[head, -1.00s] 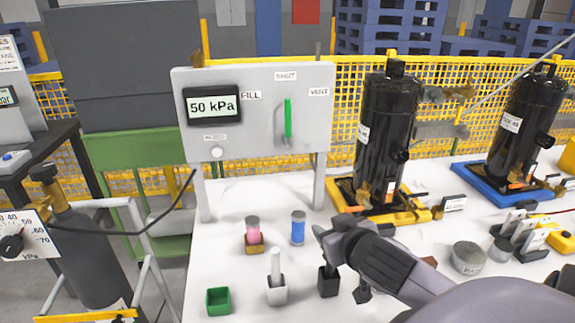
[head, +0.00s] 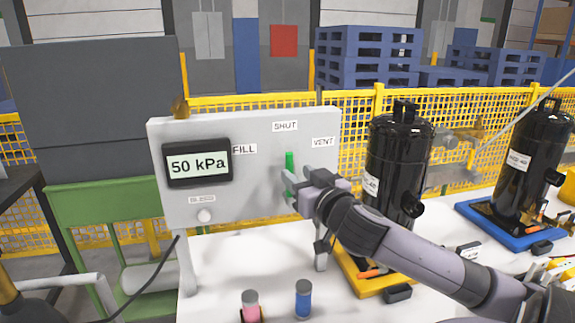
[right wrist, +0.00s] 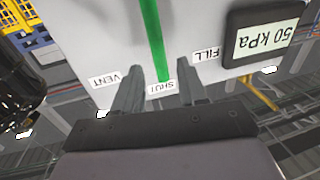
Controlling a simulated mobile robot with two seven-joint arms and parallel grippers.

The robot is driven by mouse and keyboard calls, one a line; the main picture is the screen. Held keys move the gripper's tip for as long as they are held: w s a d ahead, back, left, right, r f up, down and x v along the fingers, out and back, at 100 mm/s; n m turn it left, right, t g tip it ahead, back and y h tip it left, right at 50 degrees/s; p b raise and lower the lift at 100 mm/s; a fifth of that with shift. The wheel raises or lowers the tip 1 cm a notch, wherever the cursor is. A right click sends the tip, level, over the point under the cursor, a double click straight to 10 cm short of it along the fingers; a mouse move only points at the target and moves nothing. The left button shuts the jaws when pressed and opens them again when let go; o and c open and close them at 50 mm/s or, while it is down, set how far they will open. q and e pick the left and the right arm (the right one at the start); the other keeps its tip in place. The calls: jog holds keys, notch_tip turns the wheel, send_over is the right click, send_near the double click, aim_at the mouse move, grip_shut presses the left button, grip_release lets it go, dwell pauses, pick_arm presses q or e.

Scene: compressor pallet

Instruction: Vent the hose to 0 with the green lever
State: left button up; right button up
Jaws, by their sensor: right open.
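The green lever (head: 289,172) stands upright on the grey panel (head: 245,190), pointing at the SHUT label, between FILL and VENT. The panel's display (head: 198,163) reads 50 kPa. My right gripper (head: 290,190) is open at the lever, partly covering its lower part in the head view. In the right wrist view, the lever (right wrist: 152,40) lies between the lines of the two spread fingers (right wrist: 157,92), and the view is upside down. I cannot tell whether a finger touches it. The left gripper is not in view.
A black compressor (head: 397,155) on a yellow tray stands close to the right of the panel, behind my right arm. Another compressor (head: 528,140) stands on a blue tray farther right. A pink vial (head: 251,305) and a blue vial (head: 303,300) stand in front of the panel.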

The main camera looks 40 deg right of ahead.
aim_at(291, 169)
jog(key=shift+p+x, duration=0.5)
jog(key=shift+x, duration=2.2)
grip_shut()
